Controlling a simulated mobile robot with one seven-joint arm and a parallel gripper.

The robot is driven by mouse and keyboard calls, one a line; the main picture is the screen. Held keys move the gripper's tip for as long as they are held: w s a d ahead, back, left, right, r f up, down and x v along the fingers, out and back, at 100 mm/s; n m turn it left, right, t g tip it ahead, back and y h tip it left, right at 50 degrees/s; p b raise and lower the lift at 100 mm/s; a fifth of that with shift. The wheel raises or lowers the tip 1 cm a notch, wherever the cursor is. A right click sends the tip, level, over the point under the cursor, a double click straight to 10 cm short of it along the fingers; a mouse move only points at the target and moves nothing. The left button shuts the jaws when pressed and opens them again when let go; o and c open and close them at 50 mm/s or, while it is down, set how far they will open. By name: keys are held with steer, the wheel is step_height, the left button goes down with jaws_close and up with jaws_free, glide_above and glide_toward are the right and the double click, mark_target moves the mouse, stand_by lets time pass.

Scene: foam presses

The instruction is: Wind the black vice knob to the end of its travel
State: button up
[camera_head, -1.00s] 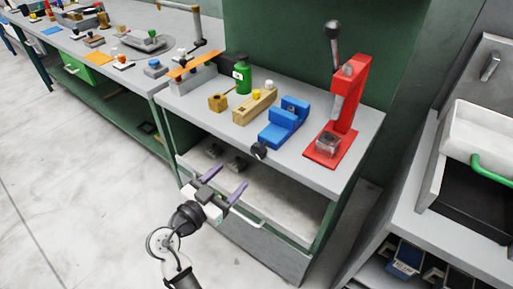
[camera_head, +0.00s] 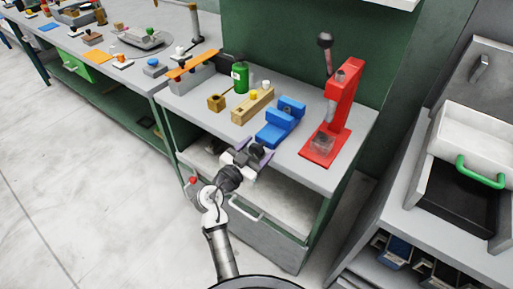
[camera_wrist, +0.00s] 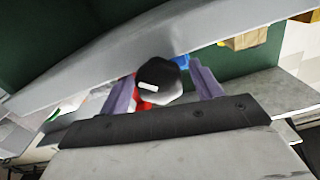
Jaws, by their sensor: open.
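The blue vice (camera_head: 279,122) stands on the grey bench top near its front edge. Its black knob (camera_head: 257,151) sticks out at the front of the bench. In the wrist view the knob (camera_wrist: 160,80) is a dark, many-sided shape with a small white mark, seen end-on. My gripper (camera_head: 256,153) is open at the knob. Its two purple fingers (camera_wrist: 165,90) stand on either side of the knob, with a gap at the right finger; contact at the left one cannot be told. Most of the vice is hidden behind the knob in the wrist view.
A red press (camera_head: 336,112) stands right of the vice. A wooden block (camera_head: 252,106) and a green bottle (camera_head: 240,77) stand to its left. The bench edge and a drawer with a handle (camera_head: 245,209) lie below my gripper. Open floor is at left.

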steer(key=shift+c, duration=0.4)
steer(key=c, duration=0.9)
steer(key=shift+f+n+b, duration=0.1)
steer(key=shift+n+b, duration=0.35)
steer(key=shift+n, duration=1.15)
steer(key=o, duration=1)
steer(key=shift+b+v, duration=2.65)
steer(key=shift+v, duration=4.3)
